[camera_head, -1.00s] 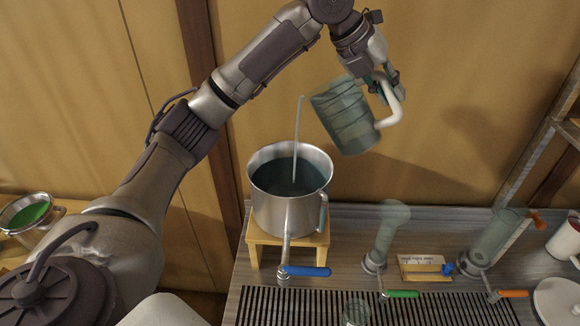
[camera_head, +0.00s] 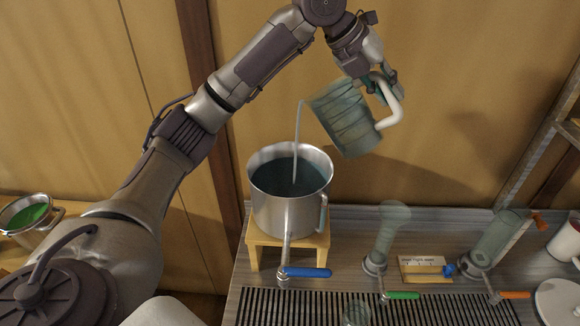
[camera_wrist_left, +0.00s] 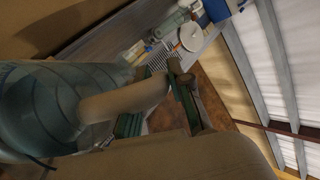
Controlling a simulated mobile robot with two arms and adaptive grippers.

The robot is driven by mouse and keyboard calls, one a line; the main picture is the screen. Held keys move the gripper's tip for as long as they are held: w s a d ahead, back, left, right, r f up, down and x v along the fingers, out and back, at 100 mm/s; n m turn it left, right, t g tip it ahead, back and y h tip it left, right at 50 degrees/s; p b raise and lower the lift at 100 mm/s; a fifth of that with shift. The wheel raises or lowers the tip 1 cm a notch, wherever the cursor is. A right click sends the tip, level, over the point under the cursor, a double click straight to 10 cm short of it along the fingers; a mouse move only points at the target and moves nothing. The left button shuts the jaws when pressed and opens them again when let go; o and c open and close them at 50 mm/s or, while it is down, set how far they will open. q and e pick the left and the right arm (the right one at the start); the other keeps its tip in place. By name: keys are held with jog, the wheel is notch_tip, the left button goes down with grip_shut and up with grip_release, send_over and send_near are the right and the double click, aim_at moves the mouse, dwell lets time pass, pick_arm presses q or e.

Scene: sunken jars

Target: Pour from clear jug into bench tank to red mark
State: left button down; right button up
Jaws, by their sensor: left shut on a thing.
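The clear jug (camera_head: 345,118) is tilted to the left in the air, above and right of a steel tank (camera_head: 285,212). A thin stream (camera_head: 297,140) runs from its lip into the tank, which holds dark liquid (camera_head: 290,176). My left gripper (camera_head: 384,84) is shut on the jug's pale handle (camera_head: 394,106). In the left wrist view the jug (camera_wrist_left: 45,105) fills the left side, with the handle (camera_wrist_left: 125,98) at the fingers. A narrow upright tube (camera_head: 323,218) is on the tank's right side. I cannot make out a red mark. My right gripper is not in view.
The tank stands on a wooden stand (camera_head: 256,250), with a blue-handled tap (camera_head: 305,271) in front. To the right are glass vessels (camera_head: 391,225) (camera_head: 497,238) with green and orange taps, and a small label card (camera_head: 422,262). A pot of green liquid (camera_head: 28,214) is far left.

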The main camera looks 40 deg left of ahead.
aim_at(361, 97)
pick_arm(q)
jog(key=shift+s+a+f+n+t+h+b, duration=0.1)
jog(key=shift+a+f+n+t+h+b, duration=0.15)
jog(key=shift+a+h+b, duration=0.5)
jog(key=shift+s+a+f+n+t+h+b, duration=0.15)
jog(key=shift+a+f+h+b, duration=0.1)
jog(key=shift+h+b, duration=0.5)
dwell(1.9)
jog(key=shift+a+f+h+b, duration=0.35)
jog(key=shift+a+h+b, duration=0.25)
jog(key=shift+b, duration=0.75)
dwell(0.5)
jog(key=shift+a+f+b, duration=0.3)
jog(key=shift+f+b, duration=0.3)
jog(key=shift+b, duration=0.25)
dwell(0.5)
jog(key=shift+a+r+n+h, duration=0.3)
jog(key=shift+a+h, duration=0.05)
jog(key=shift+h, duration=0.05)
dwell(1.0)
